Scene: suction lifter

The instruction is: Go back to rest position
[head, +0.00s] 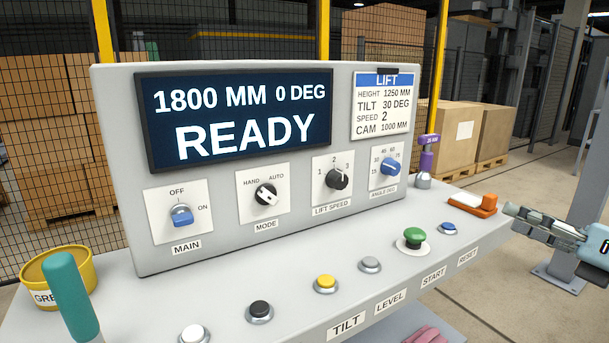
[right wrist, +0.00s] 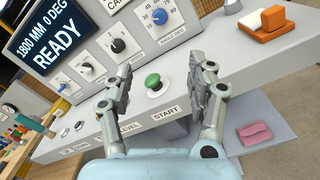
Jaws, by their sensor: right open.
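My right gripper (head: 508,212) is at the right edge of the head view, beside the console's right end. In the right wrist view the right gripper (right wrist: 158,92) has its two fingers wide apart and nothing held between them. The green START button (right wrist: 153,81) shows beyond the gap, on the console. It also shows in the head view (head: 414,236), left of the gripper and apart from it. My left gripper is not in view.
The grey console (head: 240,290) carries a display (head: 235,115) reading 1800 MM, 0 DEG, READY. An orange block with a white part (head: 472,205) lies near the right gripper. A yellow tub (head: 60,277) and teal handle (head: 72,295) stand at left. Pink cloth (right wrist: 255,133) lies below.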

